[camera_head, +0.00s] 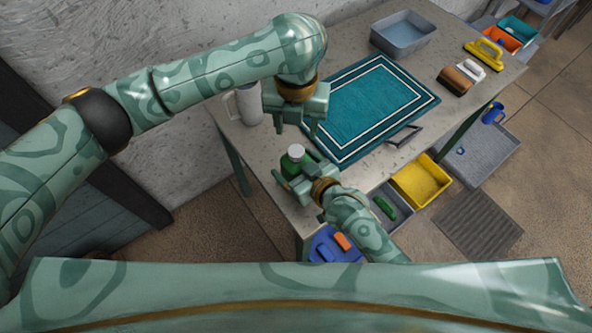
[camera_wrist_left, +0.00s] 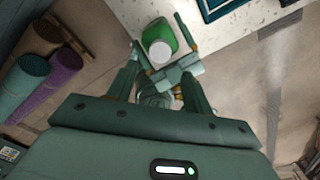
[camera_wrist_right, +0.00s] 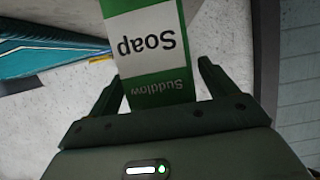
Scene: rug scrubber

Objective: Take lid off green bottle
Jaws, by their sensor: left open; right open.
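The green bottle (camera_head: 289,166) stands near the left front corner of the table, with its white lid (camera_head: 296,151) on top. The lid also shows from above in the left wrist view (camera_wrist_left: 160,51). My right gripper (camera_head: 288,182) is open, with its fingers on either side of the bottle. In the right wrist view the bottle (camera_wrist_right: 152,50), labelled "Soap", lies between the fingers, with a gap at the right finger. My left gripper (camera_head: 297,124) is open and empty, pointing down above and behind the bottle, apart from the lid.
A teal rug (camera_head: 370,105) covers the middle of the table. A white jug (camera_head: 248,104) stands behind the left gripper. A grey tub (camera_head: 404,34), a brown brush (camera_head: 455,80) and a yellow-handled brush (camera_head: 484,53) are farther off. A yellow bin (camera_head: 420,181) is below the table's front edge.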

